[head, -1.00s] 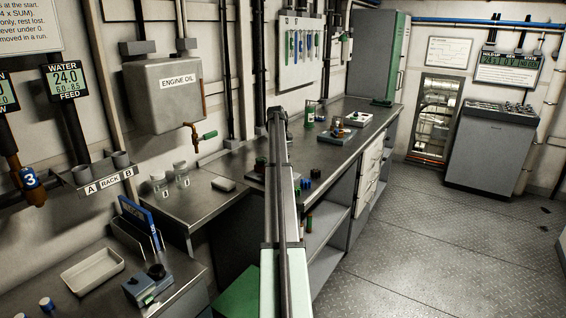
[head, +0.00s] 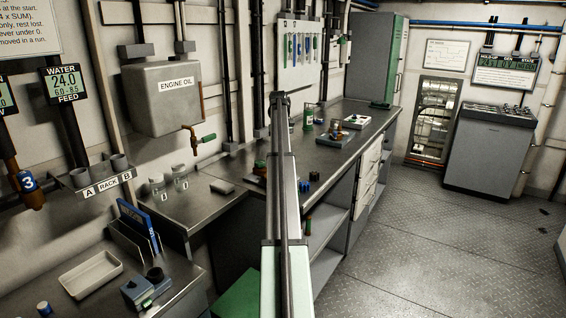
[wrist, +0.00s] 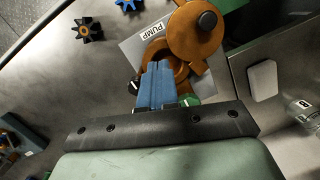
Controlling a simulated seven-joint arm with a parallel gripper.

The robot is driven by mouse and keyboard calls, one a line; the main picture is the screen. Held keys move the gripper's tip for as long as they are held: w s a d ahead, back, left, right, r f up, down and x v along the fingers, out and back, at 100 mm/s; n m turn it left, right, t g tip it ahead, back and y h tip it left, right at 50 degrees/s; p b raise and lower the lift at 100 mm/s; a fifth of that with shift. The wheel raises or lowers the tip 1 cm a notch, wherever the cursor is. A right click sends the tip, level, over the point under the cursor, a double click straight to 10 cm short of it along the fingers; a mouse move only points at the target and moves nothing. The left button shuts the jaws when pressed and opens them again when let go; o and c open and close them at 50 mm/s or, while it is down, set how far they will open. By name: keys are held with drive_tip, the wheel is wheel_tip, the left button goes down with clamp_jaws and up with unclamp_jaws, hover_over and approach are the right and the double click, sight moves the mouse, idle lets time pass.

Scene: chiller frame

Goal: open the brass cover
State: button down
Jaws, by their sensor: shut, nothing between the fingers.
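The brass cover (wrist: 193,38), a round orange-brown disc with a dark knob, shows at the top of the wrist view. It sits beside and partly over the brass pump body (wrist: 156,52), swung to the upper right of it. A dark gap shows in the body around my fingers, but how far it is uncovered I cannot tell. My gripper (wrist: 157,70) has its blue fingers shut together, empty, over the body and apart from the cover's knob. In the head view my arm hides most of the pump.
A PUMP label (wrist: 150,32) lies beside the pump. A black star-shaped wheel (wrist: 89,30) and a blue one (wrist: 128,4) lie on the bench to its left. A white block (wrist: 262,80) and a glass jar (wrist: 302,110) stand to the right. Bare bench separates them.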

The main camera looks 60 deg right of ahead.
drive_tip(key=s+a+r+m+t, duration=0.1)
drive_tip(key=s+r+m+t, duration=0.1)
drive_tip(key=s+t, duration=0.4)
drive_tip(key=s+a+r+m+t, duration=0.1)
drive_tip(key=s+a+m+t, duration=0.15)
drive_tip(key=s, duration=0.55)
drive_tip(key=w+a+f, duration=0.2)
drive_tip(key=w+f, duration=0.5)
drive_tip(key=w, duration=0.1)
drive_tip(key=shift+w+a+f, duration=0.25)
drive_tip(key=shift+w+f, duration=0.1)
drive_tip(key=shift+f, duration=0.05)
drive_tip(key=shift+a+t, duration=0.1)
drive_tip(key=shift+t, duration=0.15)
